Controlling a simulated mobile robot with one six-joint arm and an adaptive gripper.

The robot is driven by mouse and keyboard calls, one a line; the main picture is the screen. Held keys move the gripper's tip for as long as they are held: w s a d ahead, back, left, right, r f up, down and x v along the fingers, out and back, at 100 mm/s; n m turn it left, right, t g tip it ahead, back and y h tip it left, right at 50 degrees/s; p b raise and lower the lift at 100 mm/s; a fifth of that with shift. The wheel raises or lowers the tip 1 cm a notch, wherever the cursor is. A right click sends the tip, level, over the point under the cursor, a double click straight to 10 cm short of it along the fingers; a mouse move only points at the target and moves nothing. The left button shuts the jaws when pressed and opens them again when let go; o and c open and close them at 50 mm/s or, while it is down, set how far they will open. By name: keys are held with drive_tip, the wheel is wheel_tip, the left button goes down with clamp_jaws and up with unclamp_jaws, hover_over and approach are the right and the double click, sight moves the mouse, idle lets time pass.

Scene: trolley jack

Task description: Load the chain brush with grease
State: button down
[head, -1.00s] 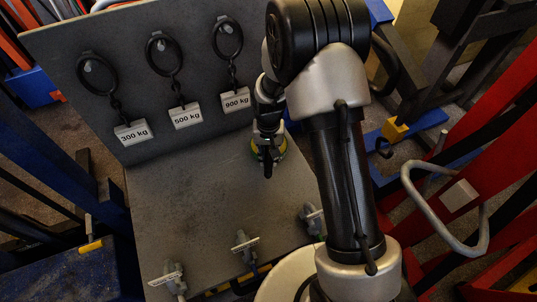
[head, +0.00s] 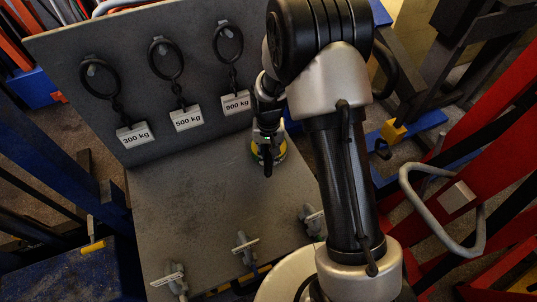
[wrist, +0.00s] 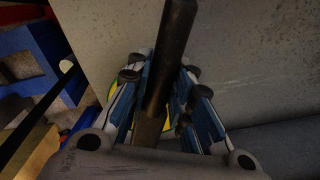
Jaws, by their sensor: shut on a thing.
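The chain brush shows as a dark round handle (wrist: 172,55) running up through the wrist view between my fingers. My gripper (wrist: 160,108) is shut on this handle. In the head view my gripper (head: 267,134) is over the back right of the grey bench, with the dark end of the brush (head: 267,163) sticking out toward the camera. A round yellow and green tin (head: 279,153), which looks like the grease tin, stands right beneath the gripper. Slivers of its yellow show behind the fingers in the wrist view. The brush's bristles are hidden, so I cannot tell whether they touch the grease.
The grey bench top (head: 195,210) is mostly clear. Its back panel holds rings on chains with tags for 300 kg (head: 135,137), 500 kg (head: 187,118) and 900 kg (head: 237,102). Three grey fittings, one (head: 246,247) in the middle, line the front edge. A red frame (head: 460,200) stands right.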

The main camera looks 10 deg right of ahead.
sight(269, 153)
drive_tip(key=shift+r+p, duration=1.55)
drive_tip(key=shift+r, duration=1)
drive_tip(key=shift+s+d+r+b, duration=0.1)
drive_tip(key=shift+s+d+b, duration=0.1)
drive_tip(key=shift+b, duration=0.3)
drive_tip(key=s+d+r+n+b, duration=0.2)
drive_tip(key=s+r+b, duration=0.1)
drive_tip(key=s+b, duration=0.1)
drive_tip(key=shift+s+n, duration=0.4)
drive_tip(key=shift+s, duration=0.2)
drive_tip(key=shift+f, duration=0.1)
